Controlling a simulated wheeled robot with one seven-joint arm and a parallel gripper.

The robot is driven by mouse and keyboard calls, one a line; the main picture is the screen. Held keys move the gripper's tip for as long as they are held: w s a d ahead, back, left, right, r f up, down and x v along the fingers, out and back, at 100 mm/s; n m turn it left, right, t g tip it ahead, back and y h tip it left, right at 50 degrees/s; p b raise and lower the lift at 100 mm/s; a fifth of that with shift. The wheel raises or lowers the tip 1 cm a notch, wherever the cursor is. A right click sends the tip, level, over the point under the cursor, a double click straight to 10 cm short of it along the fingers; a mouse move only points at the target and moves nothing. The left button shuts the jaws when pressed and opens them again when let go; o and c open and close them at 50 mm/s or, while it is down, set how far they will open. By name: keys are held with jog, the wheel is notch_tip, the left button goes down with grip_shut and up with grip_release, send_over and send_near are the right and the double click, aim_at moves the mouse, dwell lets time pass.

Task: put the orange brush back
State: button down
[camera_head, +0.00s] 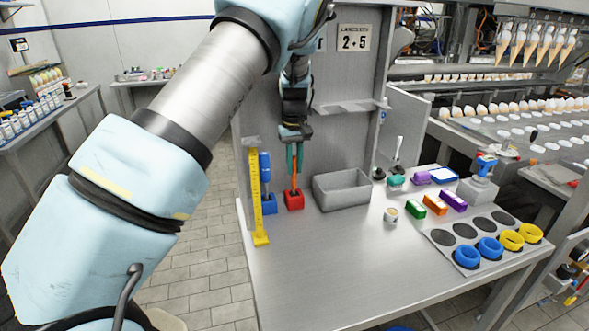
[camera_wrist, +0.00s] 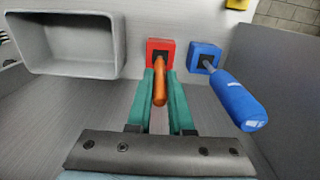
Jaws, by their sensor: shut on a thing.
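The orange brush (camera_head: 294,182) stands upright at the red block (camera_head: 294,201), its lower end meeting the hole in the block's top. How deep it sits in the hole I cannot tell. My gripper (camera_head: 295,158) points down above the block, its teal fingers shut on the orange brush. In the wrist view the orange brush (camera_wrist: 160,88) lies between the two fingers (camera_wrist: 161,75), lined up with the dark hole of the red block (camera_wrist: 154,49).
A blue-handled tool (camera_head: 265,168) stands in a blue block (camera_head: 269,205) close to the left, beside a yellow ruler-like strip (camera_head: 257,200). A grey bin (camera_head: 342,192) stands close to the right. A back panel (camera_head: 345,80) rises behind. The table's front middle is clear.

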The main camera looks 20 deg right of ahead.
jog(key=shift+f, duration=1.1)
jog(key=c, duration=0.8)
grip_release()
jog(key=shift+r+b, duration=1.35)
jog(key=shift+r, duration=2.45)
